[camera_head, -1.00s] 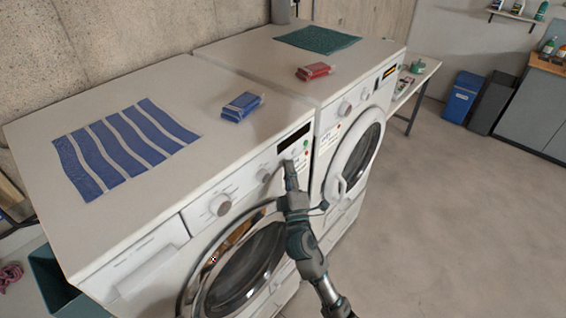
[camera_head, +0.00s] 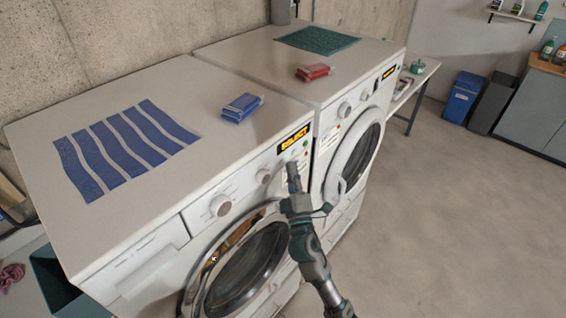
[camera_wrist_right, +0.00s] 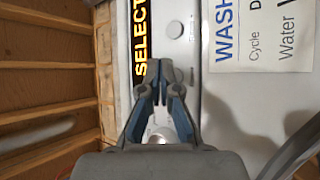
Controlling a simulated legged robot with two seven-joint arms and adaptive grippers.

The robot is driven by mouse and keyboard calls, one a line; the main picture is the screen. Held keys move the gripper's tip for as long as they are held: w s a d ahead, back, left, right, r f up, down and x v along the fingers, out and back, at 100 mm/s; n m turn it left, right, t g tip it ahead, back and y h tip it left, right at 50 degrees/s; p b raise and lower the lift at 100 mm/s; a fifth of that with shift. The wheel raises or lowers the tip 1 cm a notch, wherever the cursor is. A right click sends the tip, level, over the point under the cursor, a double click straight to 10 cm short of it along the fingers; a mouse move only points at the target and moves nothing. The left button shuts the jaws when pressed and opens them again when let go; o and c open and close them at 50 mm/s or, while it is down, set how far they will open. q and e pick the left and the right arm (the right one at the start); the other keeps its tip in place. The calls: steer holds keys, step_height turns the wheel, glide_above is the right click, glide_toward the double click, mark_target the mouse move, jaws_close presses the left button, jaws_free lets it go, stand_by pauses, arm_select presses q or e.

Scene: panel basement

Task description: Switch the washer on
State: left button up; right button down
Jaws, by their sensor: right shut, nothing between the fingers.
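The washer (camera_head: 165,215) is the nearer white machine on the left, with a round door (camera_head: 245,270) that is closed. Its display (camera_head: 293,139) is lit and reads SELECT in orange; it also shows in the right wrist view (camera_wrist_right: 140,42). A small round button (camera_wrist_right: 175,29) sits beside the display. My right gripper (camera_head: 292,166) is shut and empty, close in front of the panel below the display. In the right wrist view its fingertips (camera_wrist_right: 161,70) meet in front of the panel; I cannot tell whether they touch it. My left gripper is not in view.
A second white machine (camera_head: 340,118) stands right beside the washer, its display lit orange. Striped blue cloth (camera_head: 125,145) and a blue packet (camera_head: 242,107) lie on the washer. A red packet (camera_head: 315,71) and green cloth (camera_head: 317,38) lie on the second machine. Floor at right is clear.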

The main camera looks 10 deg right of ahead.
steer(key=shift+d, duration=0.1)
steer(key=s+d, duration=0.1)
steer(key=s, duration=0.1)
steer(key=s+d+p, duration=0.1)
steer(key=s+d, duration=0.1)
steer(key=shift+s+d+p, duration=0.3)
steer(key=shift+s, duration=0.05)
steer(key=shift+f, duration=0.1)
